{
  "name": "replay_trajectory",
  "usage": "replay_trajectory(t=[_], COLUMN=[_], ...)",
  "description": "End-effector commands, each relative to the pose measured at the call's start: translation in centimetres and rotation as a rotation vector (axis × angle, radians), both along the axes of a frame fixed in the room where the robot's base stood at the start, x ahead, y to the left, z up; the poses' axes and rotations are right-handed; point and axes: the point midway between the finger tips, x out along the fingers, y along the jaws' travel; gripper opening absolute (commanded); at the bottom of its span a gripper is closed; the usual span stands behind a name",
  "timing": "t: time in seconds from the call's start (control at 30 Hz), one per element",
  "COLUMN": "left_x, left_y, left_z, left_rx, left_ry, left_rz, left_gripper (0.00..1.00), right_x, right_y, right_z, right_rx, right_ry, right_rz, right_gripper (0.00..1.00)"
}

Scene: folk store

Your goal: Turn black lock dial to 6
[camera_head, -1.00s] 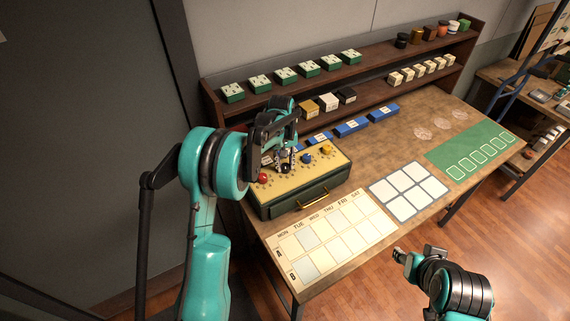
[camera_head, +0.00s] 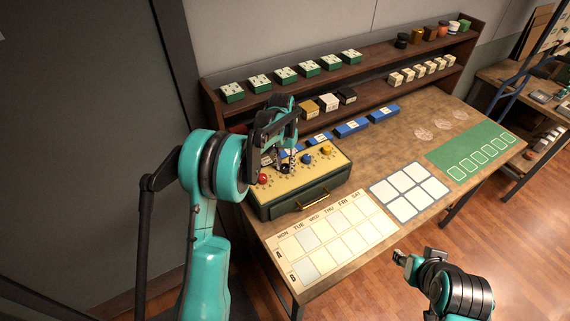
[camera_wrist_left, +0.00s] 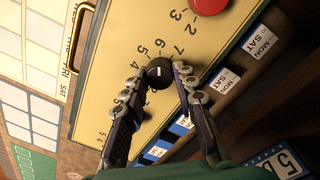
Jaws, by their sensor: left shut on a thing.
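The lock box (camera_head: 318,183) is dark green with a cream top and brass handle, on the table's left part. Its black dial (camera_wrist_left: 159,72) shows in the left wrist view, with a short white mark and the numbers 4, 5, 6 and 7 around it. The mark's exact reading is hard to tell. My left gripper (camera_head: 282,165) is down over the box top. In the left wrist view its fingers (camera_wrist_left: 158,82) are closed on either side of the black dial. In the head view the gripper largely hides this dial. My right gripper (camera_head: 400,257) hangs off the table's front edge, away from the box.
A red dial (camera_head: 263,178) is left of the gripper; a blue dial (camera_head: 307,159) and yellow dial (camera_head: 326,150) are right. Blue boxes (camera_head: 351,128) stand behind. A calendar sheet (camera_head: 330,240) lies in front, and a white-celled mat (camera_head: 410,190) to the right.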

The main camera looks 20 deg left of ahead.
Motion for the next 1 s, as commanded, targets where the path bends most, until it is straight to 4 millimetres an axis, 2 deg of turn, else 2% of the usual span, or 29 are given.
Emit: replay_trajectory(t=[0.37, 0.4, 0.47, 0.8, 0.87, 1.0], left_x=[0.0, 0.0, 0.0, 0.0, 0.0, 0.0], left_y=[0.0, 0.0, 0.0, 0.0, 0.0, 0.1], left_z=[0.0, 0.0, 0.0, 0.3, 0.8, 3.1], left_rx=[0.000, 0.000, 0.000, 0.000, 0.000, 0.000], left_ry=[0.001, 0.001, 0.001, 0.001, 0.001, 0.001], left_rz=[-0.004, -0.004, -0.004, -0.004, -0.004, -0.004], left_gripper=[0.00, 0.35, 0.49, 0.49, 0.49, 0.49], right_x=[0.0, 0.0, 0.0, 0.0, 0.0, 0.0], right_y=[0.0, 0.0, 0.0, 0.0, 0.0, 0.0], right_z=[0.0, 0.0, 0.0, 0.0, 0.0, 0.0], right_rx=[0.000, 0.000, 0.000, 0.000, 0.000, 0.000], right_ry=[0.000, 0.000, 0.000, 0.000, 0.000, 0.000], right_rz=[0.000, 0.000, 0.000, 0.000, 0.000, 0.000], right_gripper=[0.40, 0.40, 0.40, 0.40, 0.40, 0.40])
